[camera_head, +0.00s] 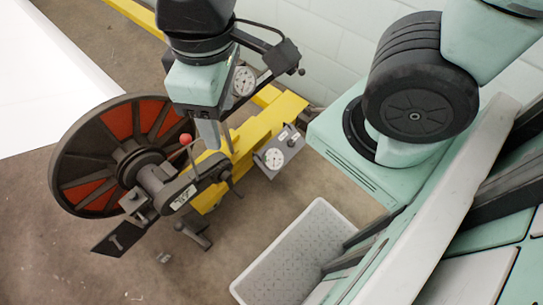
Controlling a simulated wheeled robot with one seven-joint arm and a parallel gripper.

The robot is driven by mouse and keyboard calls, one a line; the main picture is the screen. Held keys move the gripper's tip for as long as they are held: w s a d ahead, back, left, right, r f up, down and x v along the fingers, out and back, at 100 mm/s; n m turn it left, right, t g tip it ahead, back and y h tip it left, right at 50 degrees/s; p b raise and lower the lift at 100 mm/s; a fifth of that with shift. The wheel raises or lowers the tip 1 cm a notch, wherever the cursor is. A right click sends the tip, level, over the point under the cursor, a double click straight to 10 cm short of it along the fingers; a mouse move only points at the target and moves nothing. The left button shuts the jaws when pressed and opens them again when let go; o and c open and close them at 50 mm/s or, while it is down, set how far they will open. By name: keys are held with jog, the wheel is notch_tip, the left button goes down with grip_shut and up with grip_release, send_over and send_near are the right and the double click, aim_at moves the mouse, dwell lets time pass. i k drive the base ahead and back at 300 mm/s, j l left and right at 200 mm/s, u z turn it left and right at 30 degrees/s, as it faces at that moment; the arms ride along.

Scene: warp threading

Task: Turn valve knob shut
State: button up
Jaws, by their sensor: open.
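A machine with a large dark wheel (88,150) with red panels stands on the floor at left. A small red ball-shaped knob (186,139) shows near the wheel's hub; I cannot tell whether it is the valve knob. Small dark handles and fittings (226,178) sit to its lower right. My gripper (210,138) comes down from the top, just right of the red knob in the picture, with its fingers pointing down. It is open and nothing shows between its fingers. Whether it touches any part is unclear. My wrist hides part of the machine behind it.
A yellow beam (270,122) runs behind the gripper, with a round gauge (243,81) above and a small dial panel (274,158) at right. A light bin (300,240) stands at lower centre. A pale block wall closes the back.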

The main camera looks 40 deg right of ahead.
aim_at(291, 144)
jog(key=k+j, duration=0.25)
jog(key=k, duration=0.15)
jog(key=k+j, duration=0.2)
jog(key=k, duration=0.2)
jog(key=k+j, duration=0.25)
jog(key=k, duration=0.15)
